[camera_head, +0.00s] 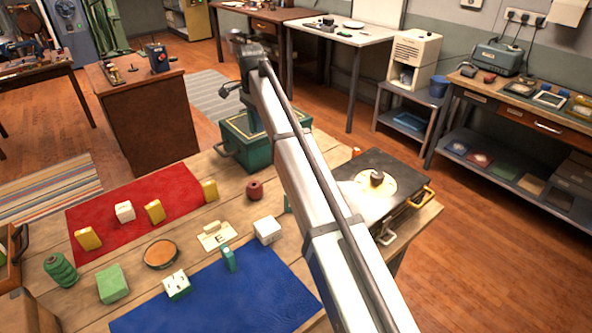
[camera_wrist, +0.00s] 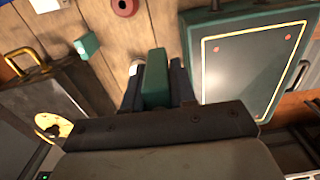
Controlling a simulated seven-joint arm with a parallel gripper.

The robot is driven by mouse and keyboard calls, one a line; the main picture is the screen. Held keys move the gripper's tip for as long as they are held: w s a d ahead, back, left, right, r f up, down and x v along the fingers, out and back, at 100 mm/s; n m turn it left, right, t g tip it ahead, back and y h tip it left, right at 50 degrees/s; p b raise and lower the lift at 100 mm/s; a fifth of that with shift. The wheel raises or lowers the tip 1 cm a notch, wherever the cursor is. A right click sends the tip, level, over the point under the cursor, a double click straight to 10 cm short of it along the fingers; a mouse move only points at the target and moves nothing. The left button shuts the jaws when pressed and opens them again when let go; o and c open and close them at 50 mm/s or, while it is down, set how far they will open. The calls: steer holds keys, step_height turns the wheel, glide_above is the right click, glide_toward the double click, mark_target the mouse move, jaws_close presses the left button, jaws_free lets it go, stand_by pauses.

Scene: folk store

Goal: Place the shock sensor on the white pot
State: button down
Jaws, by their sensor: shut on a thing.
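My gripper (camera_wrist: 156,85) is shut on a green block-shaped piece (camera_wrist: 155,75), which I take to be the shock sensor, though I cannot tell for sure. In the head view, my gripper hangs near the green metal box (camera_head: 262,152), mostly behind the arm. In the wrist view, that box (camera_wrist: 250,65) lies just right of the held piece. A small white thing (camera_wrist: 137,68) shows beside the left finger; I cannot tell what it is. I cannot pick out a white pot with certainty. A white cube (camera_head: 267,230) stands on the wooden table near the blue mat.
A dark case (camera_head: 385,185) with a pale round plate sits at the table's right end. A red mat (camera_head: 135,213) carries yellow blocks and a white cube. A blue mat (camera_head: 215,295) lies in front. A dark red spool (camera_head: 255,189) stands near the green box.

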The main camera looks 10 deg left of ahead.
steer(key=w+d, duration=0.1)
steer(key=d, duration=1.1)
steer(key=shift+d+f, duration=0.15)
steer(key=shift+f, duration=7.4)
steer(key=shift+f, duration=0.15)
steer(key=c, duration=0.9)
jaws_free()
step_height(320, 180, up, 12)
steer(key=shift+r, duration=0.2)
